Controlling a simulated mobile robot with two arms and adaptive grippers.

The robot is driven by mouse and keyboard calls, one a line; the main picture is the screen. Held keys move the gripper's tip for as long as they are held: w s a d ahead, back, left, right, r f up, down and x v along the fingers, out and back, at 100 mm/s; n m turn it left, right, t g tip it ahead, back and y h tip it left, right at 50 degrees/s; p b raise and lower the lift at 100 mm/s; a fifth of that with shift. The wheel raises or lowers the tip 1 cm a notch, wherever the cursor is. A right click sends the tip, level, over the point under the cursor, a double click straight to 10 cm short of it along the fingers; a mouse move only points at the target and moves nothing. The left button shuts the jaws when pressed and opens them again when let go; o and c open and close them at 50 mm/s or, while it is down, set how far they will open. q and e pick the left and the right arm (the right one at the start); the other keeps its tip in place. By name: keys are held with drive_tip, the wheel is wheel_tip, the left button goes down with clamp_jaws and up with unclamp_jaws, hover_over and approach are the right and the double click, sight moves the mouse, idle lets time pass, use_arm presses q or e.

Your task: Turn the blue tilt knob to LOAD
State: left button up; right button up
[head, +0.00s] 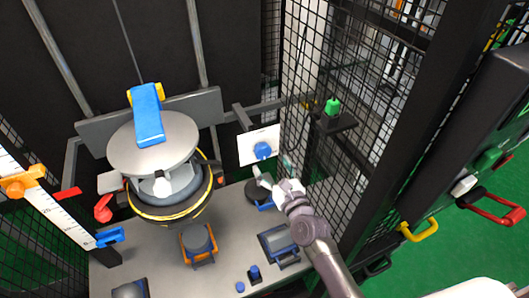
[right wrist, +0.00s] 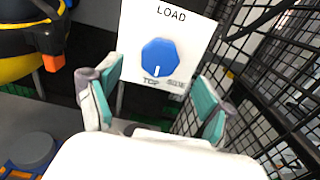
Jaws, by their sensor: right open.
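The blue tilt knob (head: 263,150) sits on a white plate (head: 250,143) at the back of the work surface. In the right wrist view the knob (right wrist: 160,57) is faceted, with a short white line at its lower edge pointing down toward the word TOP. LOAD is printed above the knob, SIDE at lower right. My right gripper (head: 275,184) is just in front of and below the knob in the head view. In the right wrist view its teal-padded fingers (right wrist: 158,95) are spread and empty, below the knob and apart from it. My left gripper is out of view.
A black mesh panel (head: 318,75) stands close to the right of the knob, bearing a shelf with a green object (head: 332,106). A round grey-topped apparatus (head: 152,145) stands left. A dark round item (head: 258,193) lies beneath my right gripper.

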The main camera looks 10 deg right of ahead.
sight(265, 154)
drive_tip(key=w, duration=0.2)
drive_tip(key=w+a, duration=0.1)
drive_tip(key=w, duration=0.2)
drive_tip(key=shift+w, duration=0.1)
drive_tip(key=c, duration=1.2)
drive_tip(key=shift+o, duration=0.2)
